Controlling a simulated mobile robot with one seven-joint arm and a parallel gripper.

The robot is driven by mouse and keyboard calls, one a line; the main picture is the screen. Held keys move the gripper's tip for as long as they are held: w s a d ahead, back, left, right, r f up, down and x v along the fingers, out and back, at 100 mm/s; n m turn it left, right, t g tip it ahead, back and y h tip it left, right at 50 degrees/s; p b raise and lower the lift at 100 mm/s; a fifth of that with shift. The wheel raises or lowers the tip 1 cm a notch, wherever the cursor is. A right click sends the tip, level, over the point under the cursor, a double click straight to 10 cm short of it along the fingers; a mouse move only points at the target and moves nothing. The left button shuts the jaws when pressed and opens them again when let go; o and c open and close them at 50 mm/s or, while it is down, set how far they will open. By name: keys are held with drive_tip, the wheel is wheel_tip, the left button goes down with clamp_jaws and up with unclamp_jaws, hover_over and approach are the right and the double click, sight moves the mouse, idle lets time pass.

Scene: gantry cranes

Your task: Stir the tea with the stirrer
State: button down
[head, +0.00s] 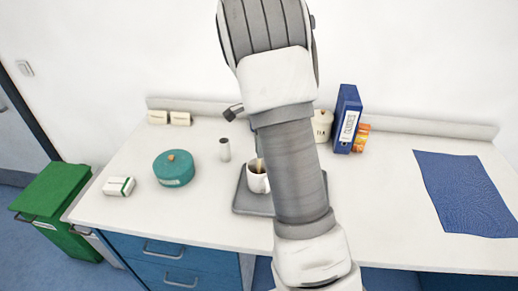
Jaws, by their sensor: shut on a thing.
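A white mug (256,184) stands upright on a grey tray (252,206) near the middle of the counter. Its right side is hidden behind my arm. The thin brown stirrer (259,165) shows at the mug's mouth, its lower end inside the rim. My gripper (258,147) is mostly hidden behind my arm; a dark sliver of it shows just above the mug, shut on the stirrer. The tea's surface is too small to make out.
Left of the tray are a small grey cylinder (224,149), a teal round tin (174,168) and a white-green box (119,187). A lidded jar (322,125), blue binder (347,119) and orange box (362,138) stand behind right. A blue mat (467,192) lies far right.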

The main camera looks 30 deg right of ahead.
drive_tip(key=shift+r+p, duration=1.95)
drive_tip(key=shift+r, duration=0.9)
wheel_tip(320, 180, up, 5)
drive_tip(key=p, duration=0.4)
